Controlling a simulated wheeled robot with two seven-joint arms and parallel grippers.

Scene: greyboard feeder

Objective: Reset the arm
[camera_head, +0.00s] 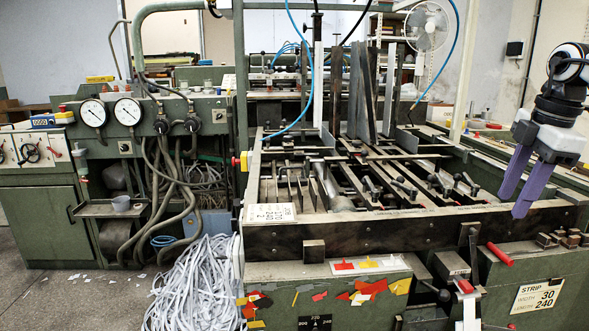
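My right gripper (522,187) shows at the right side of the head view. It has a white body and two purple fingers that point down and to the left. The fingers are spread apart, with nothing between them. The gripper hangs in front of the right part of the greyboard feeder machine (375,233), near its front beam, and I cannot tell its exact distance from it. My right arm comes in from the upper right edge. My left gripper and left arm are not in view.
The green machine with its dark front beam fills the middle and right. A green cabinet (40,222) with dials and hoses stands at the left. A heap of white paper strips (196,290) lies on the floor. A red-handled lever (500,254) sticks out below my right gripper. A fan (427,28) stands behind.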

